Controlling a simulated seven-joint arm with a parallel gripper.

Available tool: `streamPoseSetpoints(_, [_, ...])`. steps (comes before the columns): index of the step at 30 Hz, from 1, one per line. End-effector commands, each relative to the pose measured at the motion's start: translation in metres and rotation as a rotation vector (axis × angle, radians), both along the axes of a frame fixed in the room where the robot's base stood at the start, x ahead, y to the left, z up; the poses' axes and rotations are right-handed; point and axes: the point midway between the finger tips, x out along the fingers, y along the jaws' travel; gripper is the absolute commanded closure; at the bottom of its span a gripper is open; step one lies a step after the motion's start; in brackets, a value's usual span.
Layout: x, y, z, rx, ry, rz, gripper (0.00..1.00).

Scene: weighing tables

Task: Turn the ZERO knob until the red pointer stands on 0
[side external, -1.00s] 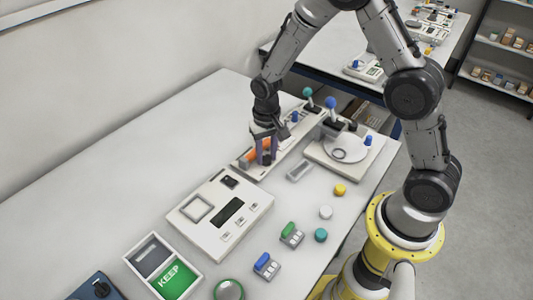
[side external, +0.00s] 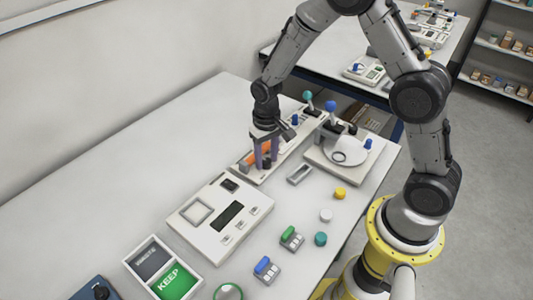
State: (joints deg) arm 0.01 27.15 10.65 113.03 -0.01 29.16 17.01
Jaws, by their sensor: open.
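My gripper (side external: 267,163) points straight down over the near end of a long, narrow pale panel (side external: 287,149). Its two purple-grey fingers are apart. A small dark knob (side external: 266,163) shows between the fingertips, low on the panel; I cannot read a label on it or tell if the fingers touch it. An orange strip (side external: 247,159) on the panel is partly hidden behind the fingers. I cannot make out a red pointer or a 0 mark at this size.
A white scale box (side external: 222,244) with a dark display lies in front. A round-pan balance (side external: 325,158) stands right of the panel. Coloured pieces, including a yellow one (side external: 340,193), lie nearby. A sorting tray (side external: 197,262) is at the front. The table's left side is clear.

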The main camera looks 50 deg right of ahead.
Motion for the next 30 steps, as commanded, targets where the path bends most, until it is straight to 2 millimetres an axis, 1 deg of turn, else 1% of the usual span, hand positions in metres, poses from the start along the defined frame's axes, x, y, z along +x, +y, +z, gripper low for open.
streamPoseSetpoints(2, [0.000, 0.000, 0.003, 0.000, -0.001, 0.000, 0.51])
streamPoseSetpoints(5, [0.001, 0.000, 0.014, -0.001, -0.005, 0.000, 0.51])
streamPoseSetpoints(8, [0.001, 0.000, 0.032, 0.000, -0.007, 0.000, 0.51])
streamPoseSetpoints(15, [0.001, 0.000, 0.085, 0.000, -0.008, 0.000, 0.51])
streamPoseSetpoints(18, [0.001, 0.000, 0.104, 0.000, -0.006, 0.000, 0.51])
streamPoseSetpoints(21, [0.001, 0.000, 0.119, 0.000, -0.004, 0.000, 0.51])
streamPoseSetpoints(25, [0.001, 0.000, 0.132, 0.000, -0.003, 0.000, 0.51])
streamPoseSetpoints(30, [0.000, 0.000, 0.138, 0.000, -0.001, 0.000, 0.51])
